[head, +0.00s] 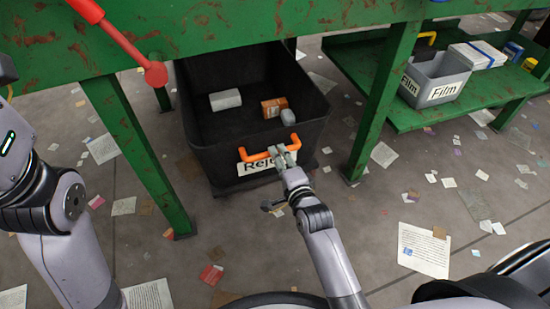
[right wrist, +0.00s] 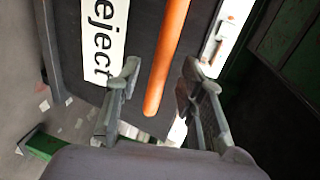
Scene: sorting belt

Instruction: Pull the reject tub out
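The reject tub (head: 225,160) is a black, open-topped bin on the floor between the legs of the green bench. Its front wall bears a white label reading "Reject", partly covered by my gripper, and an orange bar handle (head: 256,156). Inside lie a pale block, an orange-brown box and a small grey item. My right gripper (head: 284,157) is at the handle. In the right wrist view its two fingers (right wrist: 160,72) stand apart on either side of the orange handle (right wrist: 165,55), with gaps showing. My left arm is at the left edge; its gripper is out of view.
The green bench (head: 230,25) stands over the tub, with legs (head: 137,150) on both sides. A red lever (head: 125,45) hangs at its front left. A grey "Film" bin (head: 435,82) sits on a low green shelf at right. Paper scraps litter the otherwise open floor.

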